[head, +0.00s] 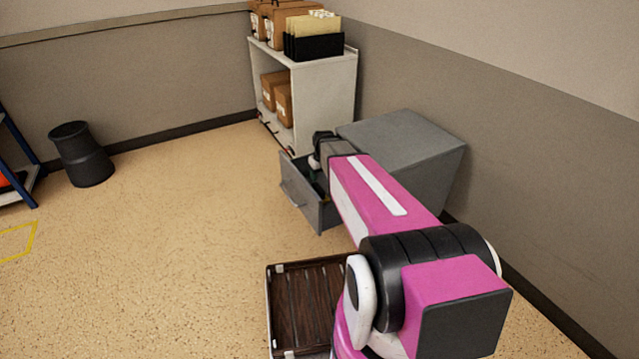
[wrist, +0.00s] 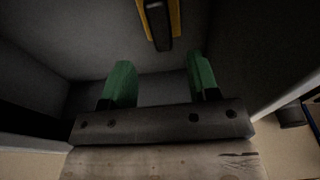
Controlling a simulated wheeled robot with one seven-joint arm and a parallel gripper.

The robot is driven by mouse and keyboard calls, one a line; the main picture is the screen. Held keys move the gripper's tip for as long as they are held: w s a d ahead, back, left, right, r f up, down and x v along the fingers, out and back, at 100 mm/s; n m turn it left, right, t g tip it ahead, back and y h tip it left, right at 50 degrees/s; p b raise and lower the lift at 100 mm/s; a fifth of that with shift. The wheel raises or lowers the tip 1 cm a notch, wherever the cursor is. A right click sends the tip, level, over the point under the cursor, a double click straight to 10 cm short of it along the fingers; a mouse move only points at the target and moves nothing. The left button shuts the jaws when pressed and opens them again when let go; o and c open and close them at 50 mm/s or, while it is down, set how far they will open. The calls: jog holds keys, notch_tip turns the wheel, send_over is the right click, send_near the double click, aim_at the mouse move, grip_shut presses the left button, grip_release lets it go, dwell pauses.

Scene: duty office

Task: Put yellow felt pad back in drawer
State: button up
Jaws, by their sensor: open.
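The grey drawer (head: 301,196) of a low grey cabinet (head: 405,140) is pulled open. My arm reaches over it, and its end hides much of the drawer's inside in the head view. In the wrist view, my gripper (wrist: 160,78) is open, its two green fingers apart with nothing between them, down between the drawer's grey walls (wrist: 260,50). A yellow piece (wrist: 174,18), seemingly the felt pad, lies beyond the fingertips at the top edge. A dark elongated object (wrist: 157,26) covers its middle. The yellow piece is cut off by the frame.
A brown slatted crate or tray (head: 307,305) is on the floor in front of the drawer. A white shelf (head: 335,90) with cardboard boxes stands behind the cabinet. A black bin (head: 84,155) stands at the left. The floor left of the drawer is clear.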

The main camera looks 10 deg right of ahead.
jog(key=shift+s+r, duration=0.2)
jog(key=shift+r, duration=1.2)
